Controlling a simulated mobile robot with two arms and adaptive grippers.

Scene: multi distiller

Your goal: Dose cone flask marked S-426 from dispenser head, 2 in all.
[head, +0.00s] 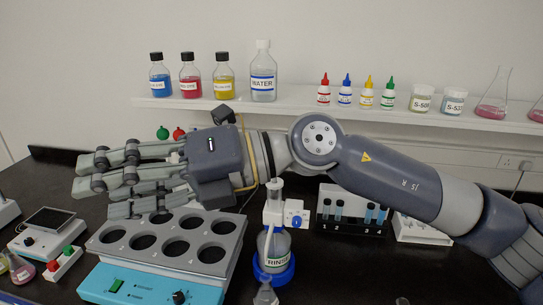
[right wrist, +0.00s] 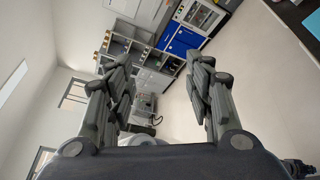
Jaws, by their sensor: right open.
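My right gripper (head: 84,172) reaches in from the right and points left, above the left side of the bench. It is open, and the right wrist view shows nothing between its fingers (right wrist: 160,70). A bottle labelled RINSE (head: 275,248) with a white dispenser head (head: 285,212) stands in a blue base at the middle of the bench. A small clear cone flask (head: 265,295) is partly cut off in front of it. No label S-426 can be read anywhere. My left gripper is out of view.
A grey rack with empty round holes (head: 170,243) sits on a blue heater (head: 140,285) below my gripper. A tube rack (head: 350,212) stands right of the dispenser. The shelf (head: 300,113) holds bottles, jars and pink flasks (head: 493,105). A scale (head: 45,225) stands left.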

